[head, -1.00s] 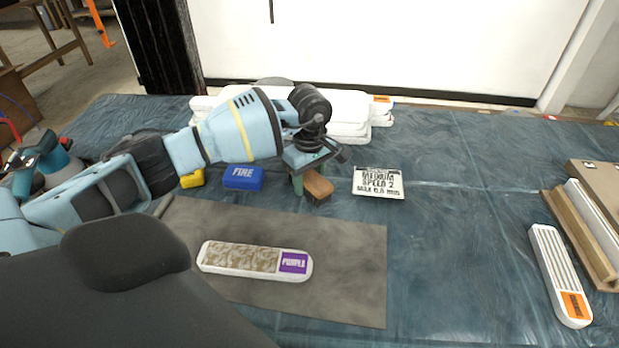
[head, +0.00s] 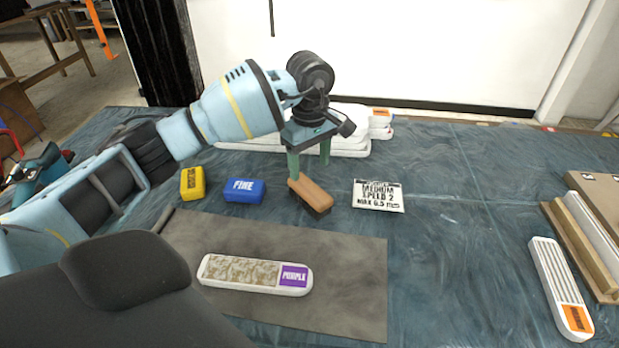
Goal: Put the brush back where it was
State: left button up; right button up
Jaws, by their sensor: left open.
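The brush (head: 312,196) has a brown wooden back with a dark underside. It lies on the blue table covering, between the blue block and the white card, just beyond the grey mat. My left gripper (head: 308,170) is open and empty. It points down above and behind the brush, with its green fingers apart. The left finger's tip overlaps the brush's far end in the picture, and I cannot tell whether they touch. My right gripper is not in view.
A blue block (head: 244,190), a yellow block (head: 192,183) and a white "MEDIUM SPEED 2" card (head: 378,196) lie nearby. A white relief with a purple label (head: 254,274) rests on the grey mat (head: 345,265). White pieces (head: 350,146) are stacked behind.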

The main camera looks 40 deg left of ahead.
pick_arm(q)
notch_tip(320, 180, up, 3)
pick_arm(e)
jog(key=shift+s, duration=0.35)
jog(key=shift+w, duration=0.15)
